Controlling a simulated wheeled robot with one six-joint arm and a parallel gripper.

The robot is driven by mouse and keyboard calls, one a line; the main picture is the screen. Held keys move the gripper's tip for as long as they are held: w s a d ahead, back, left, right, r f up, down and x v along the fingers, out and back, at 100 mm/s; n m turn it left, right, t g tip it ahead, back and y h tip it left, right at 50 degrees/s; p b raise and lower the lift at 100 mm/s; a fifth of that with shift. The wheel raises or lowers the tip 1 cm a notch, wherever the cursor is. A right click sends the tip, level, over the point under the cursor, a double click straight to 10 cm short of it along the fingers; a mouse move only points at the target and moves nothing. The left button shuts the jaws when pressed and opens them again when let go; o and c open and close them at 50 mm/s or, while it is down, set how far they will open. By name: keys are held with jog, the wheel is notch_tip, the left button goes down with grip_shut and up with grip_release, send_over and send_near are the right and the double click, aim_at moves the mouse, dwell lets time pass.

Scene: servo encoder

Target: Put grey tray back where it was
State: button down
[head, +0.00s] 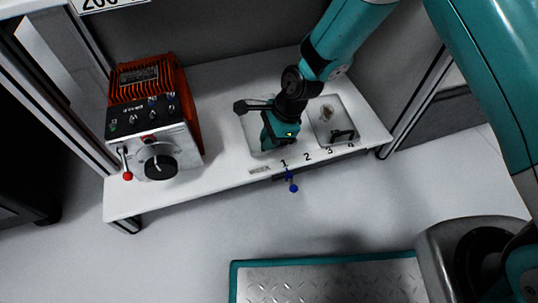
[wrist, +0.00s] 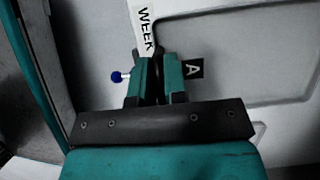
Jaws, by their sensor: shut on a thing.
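The grey tray (head: 252,130) is a shallow, light, rounded panel at the middle of the white bench, partly hidden by my arm and gripper. My gripper (head: 281,143) points down over its front part. In the wrist view, my gripper's teal fingers (wrist: 158,72) are close together on a narrow dark piece, which I take to be the tray's handle. A black tag marked A (wrist: 193,69) shows beside the right finger. I cannot tell whether the tray touches the bench.
A second light tray (head: 318,130) with a small brownish item (head: 327,112) and a black handle (head: 343,135) lies just right. An orange device (head: 145,85) with a black knob stands left. A blue-knobbed lever (head: 293,187) juts from the bench front. Bench between device and tray is clear.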

notch_tip(320, 180, down, 5)
jog(key=b, duration=0.3)
jog(key=shift+r, duration=0.3)
jog(key=c, duration=1.2)
grip_release()
jog(key=shift+o, duration=0.2)
jog(key=p+v, duration=0.8)
jog(key=v, duration=0.2)
jog(key=shift+r, duration=0.4)
jog(key=shift+w+d+r+p, duration=0.1)
jog(key=shift+d+r+p, duration=0.3)
jog(key=shift+r, duration=0.2)
